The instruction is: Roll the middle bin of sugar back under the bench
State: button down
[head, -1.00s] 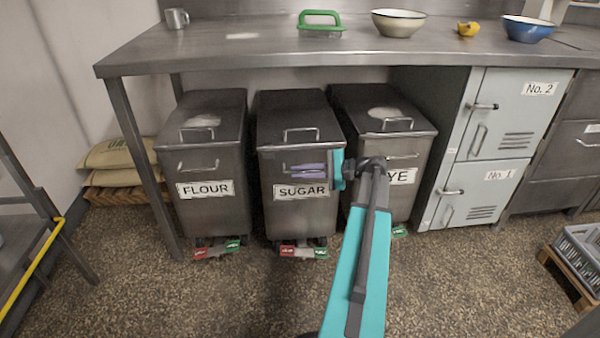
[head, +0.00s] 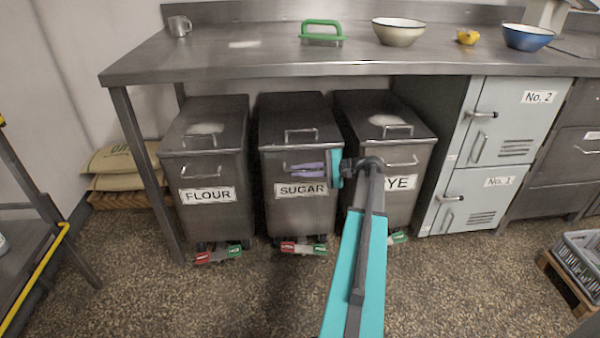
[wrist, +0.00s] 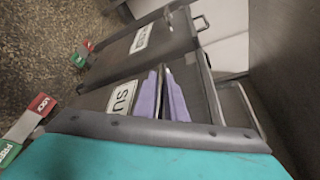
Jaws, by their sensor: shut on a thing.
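The sugar bin (head: 302,212), dark metal with a SUGAR label (head: 301,189), stands upright under the steel bench (head: 250,69), between the flour bin (head: 208,218) and the rye bin (head: 400,208). Its front is about in line with the neighbours' fronts. My gripper (head: 306,168) has its purple fingers shut on the bin's front handle (head: 290,168). In the wrist view the purple fingers (wrist: 162,98) lie against the bin's front, over part of its label. Red and green pedals (head: 303,248) show at the bin's foot. My arm hides part of the rye bin.
Grey lockers (head: 485,160) stand right of the bins. A rack with a yellow rail (head: 35,278) is at the left and a grey crate (head: 582,262) at the right. Flour sacks (head: 115,170) lie behind the left bench leg. The floor in front of the bins is clear.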

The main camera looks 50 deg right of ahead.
jog(key=shift+w+d+r, duration=0.1)
jog(key=shift+w+d, duration=0.1)
jog(key=shift+d, duration=0.1)
jog(key=c, duration=1.8)
grip_release()
jog(key=shift+a, duration=0.1)
jog(key=shift+s, duration=0.15)
jog(key=shift+p+v, duration=2)
jog(key=shift+v, duration=4.8)
